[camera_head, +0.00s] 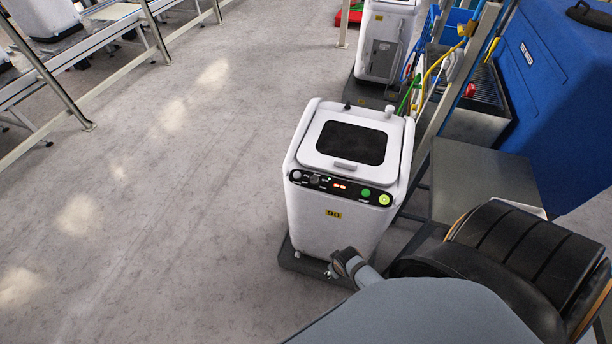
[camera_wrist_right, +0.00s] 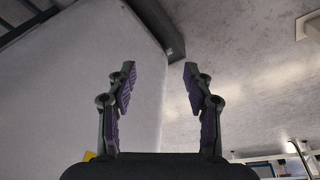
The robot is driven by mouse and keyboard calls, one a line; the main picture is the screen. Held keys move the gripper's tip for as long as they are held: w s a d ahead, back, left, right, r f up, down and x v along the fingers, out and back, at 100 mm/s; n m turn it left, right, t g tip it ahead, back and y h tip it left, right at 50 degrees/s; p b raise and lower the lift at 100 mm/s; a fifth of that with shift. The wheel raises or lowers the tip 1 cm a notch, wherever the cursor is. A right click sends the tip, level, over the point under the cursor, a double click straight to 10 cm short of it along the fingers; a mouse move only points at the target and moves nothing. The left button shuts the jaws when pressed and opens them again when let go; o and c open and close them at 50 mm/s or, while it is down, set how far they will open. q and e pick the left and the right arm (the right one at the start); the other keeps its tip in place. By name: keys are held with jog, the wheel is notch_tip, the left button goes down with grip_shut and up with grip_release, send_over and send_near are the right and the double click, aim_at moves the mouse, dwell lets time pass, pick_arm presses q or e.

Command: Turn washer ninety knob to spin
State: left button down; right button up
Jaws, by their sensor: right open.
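The white washer (camera_head: 330,215) marked 90 stands upright on a dark base in the middle of the head view. Its black front panel (camera_head: 340,188) faces me, with a dark round knob (camera_head: 315,180) left of a red lit display and a grey knob (camera_head: 297,175) at the far left. Green buttons sit at the right. My right gripper (camera_head: 332,270) is low in front of the washer, below the panel. In the right wrist view my right gripper (camera_wrist_right: 158,82) is open and empty, with a pale washer side (camera_wrist_right: 80,70) beyond it. My left gripper is not in view.
A grey box-like stand (camera_head: 482,185) and a blue cabinet (camera_head: 560,100) stand right of the washer. Another white machine (camera_head: 384,45) is behind it, with hoses and a post between. The floor (camera_head: 170,200) at the left is clear up to a railed conveyor.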

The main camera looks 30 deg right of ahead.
jog(key=w+a+r+n+p, duration=0.1)
jog(key=w+r+p, duration=0.3)
jog(key=r, duration=1.2)
notch_tip(320, 180, up, 15)
jog(key=n+h+p, duration=0.1)
jog(key=n+h, duration=0.1)
jog(key=n, duration=2.3)
send_over(314, 179)
jog(key=s+a, duration=0.3)
jog(key=shift+m+t, duration=0.3)
jog(key=p+x, duration=0.2)
jog(key=x, duration=0.7)
jog(key=shift+w+d+f, duration=0.25)
jog(key=shift+f, duration=0.05)
jog(key=shift+h, duration=0.3)
grip_shut()
